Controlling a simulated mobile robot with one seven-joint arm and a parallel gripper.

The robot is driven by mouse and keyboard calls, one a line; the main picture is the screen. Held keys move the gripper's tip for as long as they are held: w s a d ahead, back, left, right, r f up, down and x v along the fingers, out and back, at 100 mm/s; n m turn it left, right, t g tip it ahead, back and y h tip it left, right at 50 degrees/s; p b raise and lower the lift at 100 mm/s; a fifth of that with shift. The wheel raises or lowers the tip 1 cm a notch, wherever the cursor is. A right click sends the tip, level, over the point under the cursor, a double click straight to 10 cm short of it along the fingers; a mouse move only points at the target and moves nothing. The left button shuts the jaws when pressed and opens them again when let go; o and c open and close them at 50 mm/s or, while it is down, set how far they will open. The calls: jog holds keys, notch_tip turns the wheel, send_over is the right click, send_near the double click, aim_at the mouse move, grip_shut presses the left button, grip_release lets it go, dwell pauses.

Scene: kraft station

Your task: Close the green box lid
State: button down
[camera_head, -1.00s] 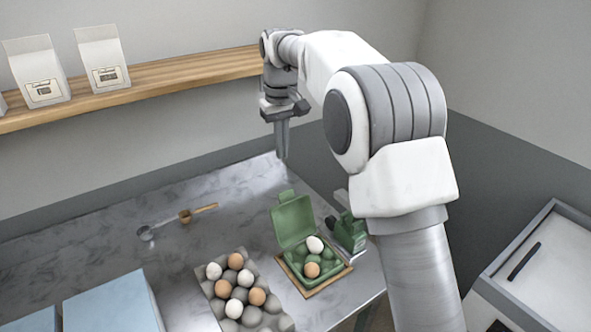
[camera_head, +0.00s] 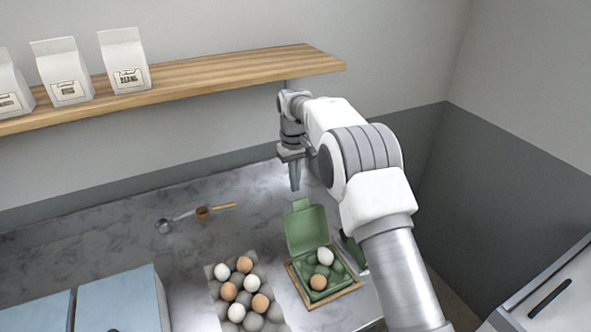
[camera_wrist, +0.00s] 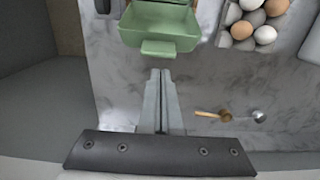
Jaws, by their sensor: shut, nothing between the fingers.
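The green box (camera_head: 325,272) stands on a wooden tray (camera_head: 349,290) near the table's right end. It holds a white egg (camera_head: 325,256) and a brown egg (camera_head: 318,282). Its green lid (camera_head: 306,230) stands up and open at the back. My gripper (camera_head: 295,188) is shut and empty, pointing down behind and above the lid. In the wrist view my shut fingers (camera_wrist: 161,74) lie just short of the lid's tab, apart from the lid (camera_wrist: 160,27).
A grey egg carton (camera_head: 214,290) with several eggs stands left of the box. Blue boxes (camera_head: 118,300) are at the front left. Measuring spoons (camera_head: 203,213) lie at the back. A wooden shelf (camera_head: 200,80) with white bags runs along the wall.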

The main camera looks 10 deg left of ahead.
notch_tip(320, 180, down, 4)
jog(key=shift+s+d+r, duration=0.1)
jog(key=shift+r, duration=0.1)
dwell(0.5)
jog(key=shift+s+d+r+t+y+b, duration=0.25)
jog(key=shift+s+d+t+y+b, duration=0.1)
jog(key=shift+b, duration=0.3)
